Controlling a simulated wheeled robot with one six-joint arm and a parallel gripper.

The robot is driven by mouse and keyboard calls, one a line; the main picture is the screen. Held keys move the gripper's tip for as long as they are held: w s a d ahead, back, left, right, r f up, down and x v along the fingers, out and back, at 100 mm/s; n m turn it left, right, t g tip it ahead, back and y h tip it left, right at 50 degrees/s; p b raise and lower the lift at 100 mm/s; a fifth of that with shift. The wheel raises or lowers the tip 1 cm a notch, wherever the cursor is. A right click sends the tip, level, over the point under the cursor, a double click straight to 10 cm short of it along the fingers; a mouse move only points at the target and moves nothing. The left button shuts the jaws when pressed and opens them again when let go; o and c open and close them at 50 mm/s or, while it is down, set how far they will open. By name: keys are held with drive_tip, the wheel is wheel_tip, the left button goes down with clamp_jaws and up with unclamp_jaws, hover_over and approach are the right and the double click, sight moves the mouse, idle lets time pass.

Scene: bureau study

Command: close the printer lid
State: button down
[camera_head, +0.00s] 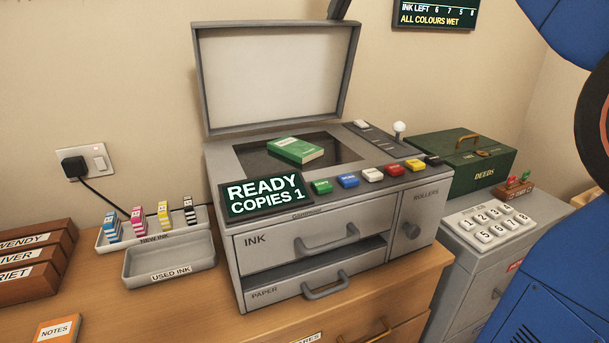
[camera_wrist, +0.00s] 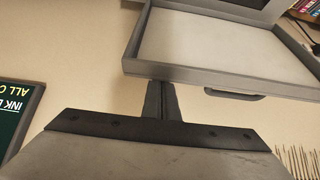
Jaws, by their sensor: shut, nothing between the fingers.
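The grey printer (camera_head: 425,215) stands on the wooden desk. Its lid (camera_head: 275,75) is open and stands nearly upright at the back, its pale inner face toward the head camera. My gripper (camera_head: 338,10) shows only as a dark piece at the lid's top right edge; the rest is out of frame. In the wrist view the shut, empty fingers (camera_wrist: 161,84) point at the lid's rim (camera_wrist: 200,79), beside a dark handle (camera_wrist: 235,95). I cannot tell whether they touch it. A green book (camera_head: 296,150) lies on the dark scanning glass (camera_head: 340,145).
A row of coloured buttons (camera_head: 370,174) and a READY display (camera_head: 265,194) line the printer's front. Ink trays (camera_head: 170,262) stand left. A green deeds box (camera_head: 465,155) and a number keypad (camera_head: 490,223) stand right. A wall screen (camera_head: 435,14) hangs above. The wall is close behind.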

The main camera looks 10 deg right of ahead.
drive_tip(key=shift+s+d+f, duration=0.1)
drive_tip(key=shift+s+f, duration=0.2)
drive_tip(key=shift+s, duration=0.35)
drive_tip(key=shift+s+d+f, duration=0.15)
drive_tip(key=shift+s+f, duration=0.2)
drive_tip(key=shift+s, duration=0.25)
drive_tip(key=shift+s+d+f, duration=0.1)
drive_tip(key=shift+s+f, duration=0.2)
drive_tip(key=shift+s, duration=0.35)
drive_tip(key=s+r, duration=0.3)
drive_tip(key=r, duration=0.4)
drive_tip(key=shift+s+d+r, duration=0.2)
drive_tip(key=shift+d+r, duration=0.15)
drive_tip(key=shift+r, duration=0.05)
idle(0.5)
